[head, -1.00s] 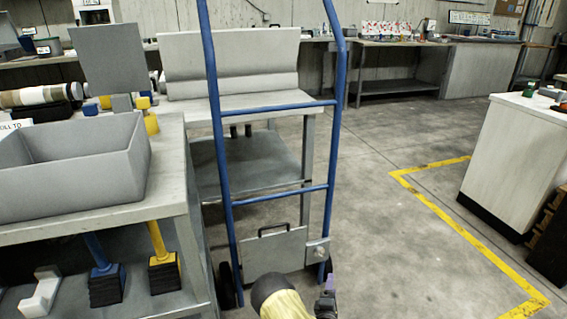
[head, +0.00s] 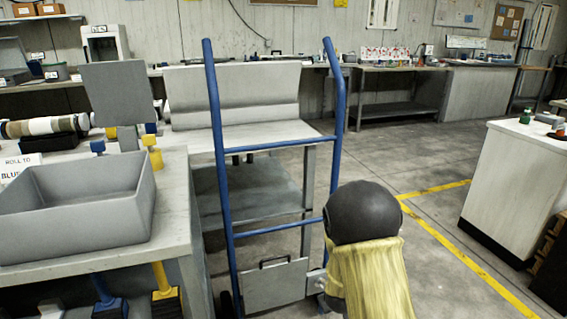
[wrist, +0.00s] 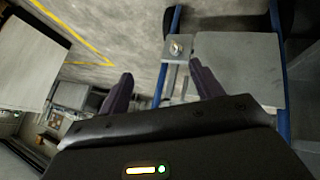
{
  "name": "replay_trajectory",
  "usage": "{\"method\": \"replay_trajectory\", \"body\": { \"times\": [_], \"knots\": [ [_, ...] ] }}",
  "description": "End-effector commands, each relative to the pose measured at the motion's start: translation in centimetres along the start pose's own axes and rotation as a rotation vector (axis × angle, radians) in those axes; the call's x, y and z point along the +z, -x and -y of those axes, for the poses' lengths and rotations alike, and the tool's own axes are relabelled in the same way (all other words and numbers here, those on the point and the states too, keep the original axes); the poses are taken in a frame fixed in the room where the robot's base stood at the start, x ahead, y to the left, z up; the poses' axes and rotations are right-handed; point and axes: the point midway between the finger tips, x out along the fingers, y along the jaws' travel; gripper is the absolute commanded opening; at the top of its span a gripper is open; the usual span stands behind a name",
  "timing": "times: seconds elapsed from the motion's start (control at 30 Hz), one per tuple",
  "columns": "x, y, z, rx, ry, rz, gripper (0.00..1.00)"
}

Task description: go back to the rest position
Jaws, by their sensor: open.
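My gripper (wrist: 160,88) shows in the wrist view with its two dark fingers apart and nothing between them. My yellow-sleeved arm with its dark rounded joint rises at the bottom of the head view and hides the gripper there. A blue hand truck (head: 222,160) stands upright just ahead. Its grey plate (head: 275,285) with a dark handle is low between the rails, and it also shows at the right of the wrist view (wrist: 238,72). The gripper is close to the truck's lower part; I cannot tell the exact gap.
A bench with a grey bin (head: 75,228) stands at the left. A grey table (head: 250,133) is behind the truck. A white cabinet (head: 510,185) stands at the right. The concrete floor with a yellow line (head: 455,250) is clear between truck and cabinet.

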Motion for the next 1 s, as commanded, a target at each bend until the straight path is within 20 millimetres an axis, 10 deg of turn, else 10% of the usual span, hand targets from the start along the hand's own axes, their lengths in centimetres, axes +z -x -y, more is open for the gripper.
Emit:
{"method": "replay_trajectory", "body": {
  "times": [0.5, 1.0],
  "knots": [
    [4.0, 17.8, -0.2, -0.227, -0.275, 0.242, 0.65],
    [7.1, 26.8, -1.1, -0.235, -0.350, 0.384, 0.65]
  ]
}}
